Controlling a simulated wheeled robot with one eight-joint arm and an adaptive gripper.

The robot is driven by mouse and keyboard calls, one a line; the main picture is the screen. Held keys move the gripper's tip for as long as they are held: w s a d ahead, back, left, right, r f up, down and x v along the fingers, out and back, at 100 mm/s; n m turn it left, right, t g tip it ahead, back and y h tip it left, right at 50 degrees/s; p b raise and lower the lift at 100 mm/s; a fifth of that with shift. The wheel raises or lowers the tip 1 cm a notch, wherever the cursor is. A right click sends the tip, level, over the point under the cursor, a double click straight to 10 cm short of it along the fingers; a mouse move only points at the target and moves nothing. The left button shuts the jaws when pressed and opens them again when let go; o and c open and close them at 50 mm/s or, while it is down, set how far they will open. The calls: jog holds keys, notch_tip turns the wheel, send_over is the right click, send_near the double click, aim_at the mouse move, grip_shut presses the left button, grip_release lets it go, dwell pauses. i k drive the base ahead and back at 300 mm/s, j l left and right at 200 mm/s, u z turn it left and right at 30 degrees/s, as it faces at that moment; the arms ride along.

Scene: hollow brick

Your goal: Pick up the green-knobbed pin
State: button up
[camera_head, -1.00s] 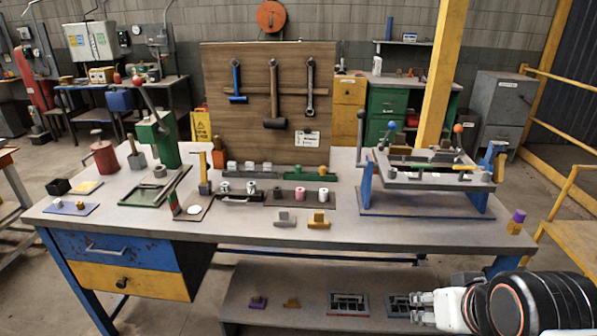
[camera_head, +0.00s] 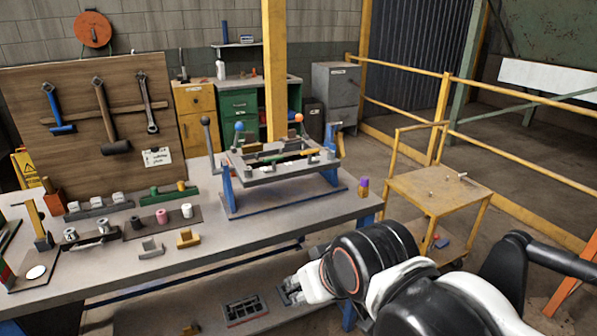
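I cannot make out a pin with a green knob in the head view. Two small pin-like items, one near the middle (camera_head: 431,194) and one near the back right (camera_head: 462,175), lie on the yellow cart (camera_head: 410,190); their knob colours are too small to tell. My gripper (camera_head: 288,291) is low at the front edge of the workbench (camera_head: 110,268), over the lower shelf. It is well left of and nearer than the cart. Its fingertips are small and partly lost against the shelf parts, so their opening does not show.
A clamping fixture (camera_head: 228,172) with blue, orange and grey knobs stands at the bench's right end. A purple-topped yellow block (camera_head: 363,188) stands at that corner. Small parts fill the bench's left half. Yellow railings (camera_head: 520,100) run behind the cart. Floor shows between bench and cart.

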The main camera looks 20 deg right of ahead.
aim_at(154, 192)
jog(key=i+j+u, duration=0.15)
jog(key=i+j, duration=0.15)
jog(key=i, duration=0.2)
jog(key=i+j+u, duration=0.1)
jog(key=i+j, duration=0.2)
jog(key=i, duration=0.2)
jog(key=i+j+u, duration=0.15)
jog(key=i, duration=0.35)
jog(key=i+j+u, duration=0.15)
jog(key=i, duration=0.35)
